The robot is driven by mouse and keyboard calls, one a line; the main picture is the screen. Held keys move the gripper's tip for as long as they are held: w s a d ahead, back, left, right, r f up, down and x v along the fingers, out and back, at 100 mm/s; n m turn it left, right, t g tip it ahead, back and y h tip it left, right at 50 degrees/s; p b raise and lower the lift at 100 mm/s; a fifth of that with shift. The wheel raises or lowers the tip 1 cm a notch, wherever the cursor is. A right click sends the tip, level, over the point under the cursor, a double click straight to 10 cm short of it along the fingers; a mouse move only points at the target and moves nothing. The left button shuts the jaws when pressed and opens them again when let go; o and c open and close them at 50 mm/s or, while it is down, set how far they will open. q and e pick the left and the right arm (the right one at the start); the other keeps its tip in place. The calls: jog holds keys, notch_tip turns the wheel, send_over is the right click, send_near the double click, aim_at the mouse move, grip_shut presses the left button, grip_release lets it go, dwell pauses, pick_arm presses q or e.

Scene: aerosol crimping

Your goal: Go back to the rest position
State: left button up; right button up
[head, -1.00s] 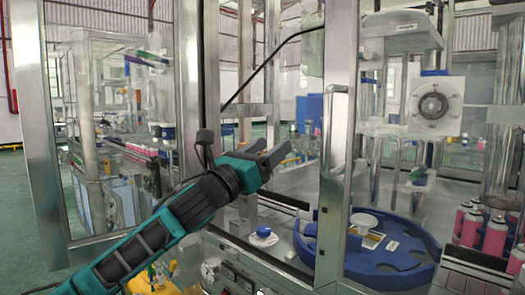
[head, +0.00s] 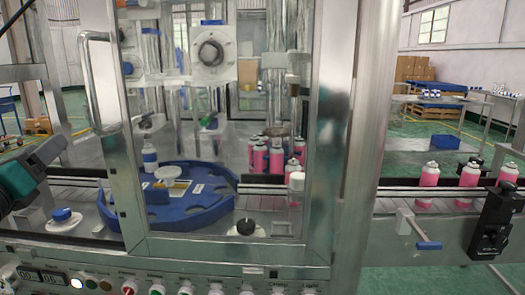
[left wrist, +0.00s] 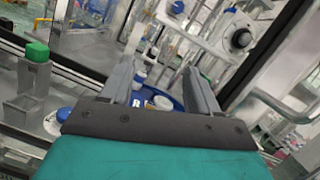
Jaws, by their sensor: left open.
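My left gripper (head: 48,155), teal with dark grey fingers, is at the left edge of the head view, in front of the machine's left opening and apart from the objects there. In the left wrist view its two grey fingers (left wrist: 162,82) are spread with nothing between them. The blue rotary table (head: 205,215) lies beyond the fingers. My right gripper is in neither current view.
The metal-framed glass door (head: 128,150) with a handle (head: 92,80) stands close right of my left gripper. A control panel (head: 200,285) runs along the front. Pink cans (head: 468,177) stand on the conveyor at right.

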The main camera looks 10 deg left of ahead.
pick_arm(q)
jog(key=s+d+f+n+g, duration=0.25)
jog(key=f+n, duration=0.35)
jog(key=f, duration=0.3)
jog(key=s+d+f+n+g, duration=0.25)
jog(key=f+n+g, duration=0.2)
jog(key=f, duration=0.55)
jog(key=s+d+f+n+g, duration=0.2)
jog(key=d+f+n+g, duration=0.15)
jog(key=f+n, duration=0.4)
jog(key=s+d+f+n+g+h, duration=0.25)
jog(key=s+d+f+n, duration=0.35)
jog(key=d, duration=0.3)
jog(key=s+d+f+n+g+h, duration=0.2)
jog(key=s+d+f+n+g, duration=0.25)
jog(key=s+d, duration=0.4)
jog(key=w+d+f+m+t+h, duration=0.1)
jog(key=w+d+f+t, duration=0.1)
jog(key=w+f+t, duration=0.6)
jog(key=shift+w+d+f+p, duration=0.25)
jog(key=shift+f+p, duration=0.15)
jog(key=shift+p, duration=0.05)
jog(key=shift+h, duration=0.25)
